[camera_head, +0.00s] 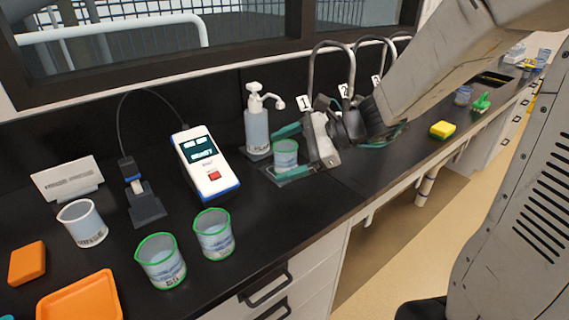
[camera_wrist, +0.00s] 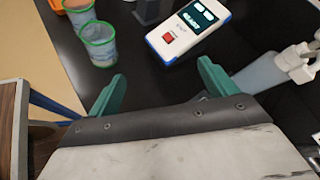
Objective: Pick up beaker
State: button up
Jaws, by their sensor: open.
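A clear beaker with a green rim (camera_head: 286,158) stands on a small dark pad on the black counter, beside the soap bottle. My gripper (camera_head: 277,155) is open, with one green finger behind this beaker and the other in front of it. Touching cannot be told. In the wrist view, my open gripper (camera_wrist: 160,70) shows bare counter between its fingertips; the beaker is not visible there, probably hidden by the gripper body. Two more green-rimmed beakers, one at front left (camera_head: 161,264) and one beside it (camera_head: 214,236), stand apart from my gripper; they also show in the wrist view (camera_wrist: 98,45).
A white meter (camera_head: 205,165) and a probe stand (camera_head: 146,205) lie left of my gripper. A pump bottle (camera_head: 257,128) stands close behind it. Curved taps (camera_head: 333,52) rise behind my arm. A white cup (camera_head: 82,224) and orange tray (camera_head: 82,298) are at left.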

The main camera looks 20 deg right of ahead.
aim_at(276, 146)
jog(key=w+d+f+m+t, duration=0.2)
jog(key=w+m, duration=0.1)
jog(key=w+d+f+m+t+h, duration=0.1)
jog(key=w+d+f+m+t, duration=0.1)
jog(key=w+d+m, duration=0.1)
jog(key=w+d+f+m+t+h, duration=0.1)
jog(key=w+d+f+m, duration=0.1)
jog(key=w+d+m, duration=0.1)
jog(key=shift+w+f+m+t, duration=0.1)
jog(key=shift+w+m+t, duration=0.3)
jog(key=shift+w+m, duration=0.4)
jog(key=x, duration=0.7)
jog(key=shift+w+d+f, duration=0.1)
jog(key=shift+w+d, duration=0.05)
jog(key=shift+w, duration=0.05)
jog(key=c, duration=1.4)
